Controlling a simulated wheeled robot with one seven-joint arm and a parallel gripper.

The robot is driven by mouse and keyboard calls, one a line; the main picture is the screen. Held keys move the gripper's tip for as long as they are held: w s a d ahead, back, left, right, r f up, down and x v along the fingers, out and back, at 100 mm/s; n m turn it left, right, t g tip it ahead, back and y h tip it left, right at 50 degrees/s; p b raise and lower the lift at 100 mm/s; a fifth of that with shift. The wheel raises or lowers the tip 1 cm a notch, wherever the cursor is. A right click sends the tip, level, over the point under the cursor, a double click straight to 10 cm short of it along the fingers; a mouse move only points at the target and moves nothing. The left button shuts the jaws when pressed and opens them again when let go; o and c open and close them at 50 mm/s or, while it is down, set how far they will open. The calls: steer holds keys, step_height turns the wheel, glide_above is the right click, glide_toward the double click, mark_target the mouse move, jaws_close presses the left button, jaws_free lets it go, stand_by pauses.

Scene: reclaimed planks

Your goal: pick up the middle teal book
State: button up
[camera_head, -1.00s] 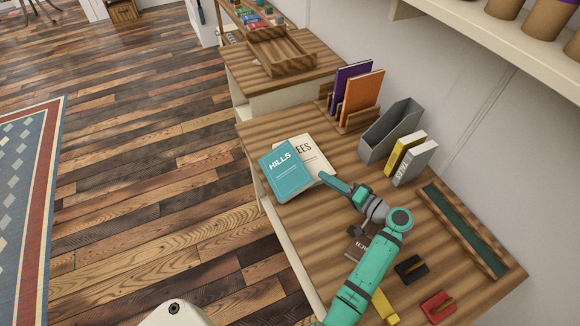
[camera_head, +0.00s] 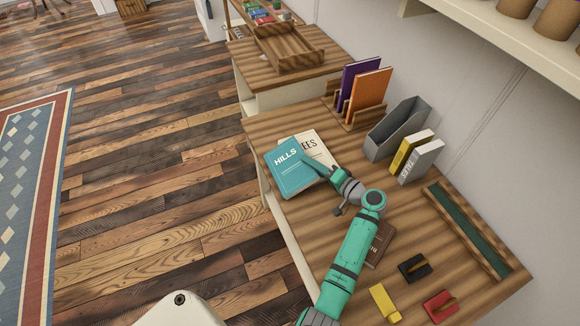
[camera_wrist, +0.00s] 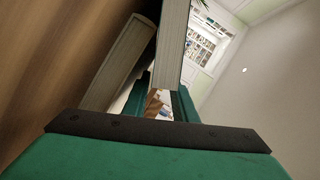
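The teal book (camera_head: 284,178), titled "HILLS", lies flat near the desk's left edge, overlapping a cream book (camera_head: 320,146) whose title ends in "EES". My gripper (camera_head: 312,163) is at the teal book's right side, its fingertips overlapping the cover. In the wrist view, a book's pale page block (camera_wrist: 172,45) stands between the green fingers (camera_wrist: 160,103) of my gripper. A gap shows between the fingers, and I see no clear grip on the book. Another pale book (camera_wrist: 120,62) lies beside it to the left.
A grey file holder (camera_head: 398,130), yellow book (camera_head: 407,150) and white book (camera_head: 421,161) stand at the right. Purple (camera_head: 358,82) and orange (camera_head: 369,92) books stand in a rack behind. A brown book (camera_head: 379,245) lies beside my arm.

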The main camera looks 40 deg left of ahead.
steer(key=shift+a, duration=0.1)
steer(key=shift+s, duration=0.1)
jaws_close()
